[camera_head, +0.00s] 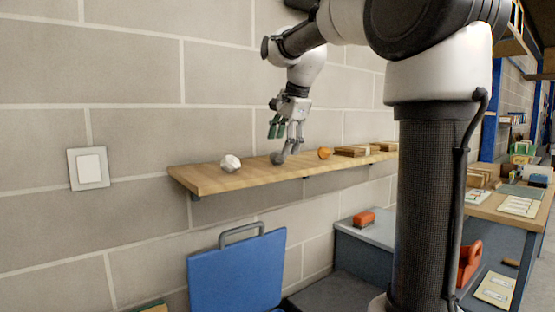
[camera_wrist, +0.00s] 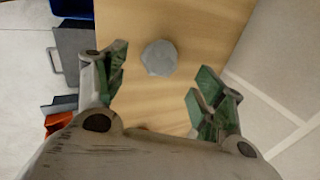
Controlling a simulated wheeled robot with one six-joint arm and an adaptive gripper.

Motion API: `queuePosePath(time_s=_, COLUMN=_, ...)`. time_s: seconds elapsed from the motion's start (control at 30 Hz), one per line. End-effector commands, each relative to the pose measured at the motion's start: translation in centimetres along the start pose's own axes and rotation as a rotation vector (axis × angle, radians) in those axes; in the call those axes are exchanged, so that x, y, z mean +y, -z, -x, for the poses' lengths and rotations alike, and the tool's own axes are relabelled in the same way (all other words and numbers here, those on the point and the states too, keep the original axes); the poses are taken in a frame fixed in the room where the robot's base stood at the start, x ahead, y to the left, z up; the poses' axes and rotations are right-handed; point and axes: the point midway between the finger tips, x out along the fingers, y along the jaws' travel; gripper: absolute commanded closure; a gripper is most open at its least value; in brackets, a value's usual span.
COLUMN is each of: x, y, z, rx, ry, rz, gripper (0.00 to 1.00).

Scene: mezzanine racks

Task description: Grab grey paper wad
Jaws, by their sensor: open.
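The grey paper wad (camera_wrist: 159,58) lies on the wooden wall shelf (camera_wrist: 170,100), a crumpled rounded lump. In the head view the wad (camera_head: 277,158) sits near the middle of the shelf (camera_head: 215,179), just below my gripper (camera_head: 286,138). My gripper is open and empty, pointing down over the shelf. In the wrist view its two green-padded fingers (camera_wrist: 158,92) are spread apart, and the wad shows between and beyond their tips, apart from both.
A white wad (camera_head: 230,163) lies left of the grey one and an orange lump (camera_head: 324,153) lies right of it. The block wall (camera_head: 130,130) runs along the shelf's back.

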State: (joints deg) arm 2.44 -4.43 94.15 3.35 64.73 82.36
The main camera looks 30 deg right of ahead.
Motion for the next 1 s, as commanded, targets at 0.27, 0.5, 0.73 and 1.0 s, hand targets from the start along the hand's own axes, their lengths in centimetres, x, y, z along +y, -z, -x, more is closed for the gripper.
queuePosePath(time_s=0.27, x=-0.1, y=-0.2, z=-4.0, rx=0.0, ry=-0.002, rz=0.001, gripper=0.31)
queuePosePath(time_s=0.5, x=-0.1, y=-0.2, z=-4.3, rx=0.0, ry=0.0, rz=0.002, gripper=0.31)
queuePosePath(time_s=0.73, x=-0.1, y=-0.2, z=-4.2, rx=0.0, ry=0.0, rz=0.002, gripper=0.69)
queuePosePath(time_s=1.0, x=-0.1, y=-0.2, z=-4.2, rx=0.0, ry=0.0, rz=0.002, gripper=0.69)
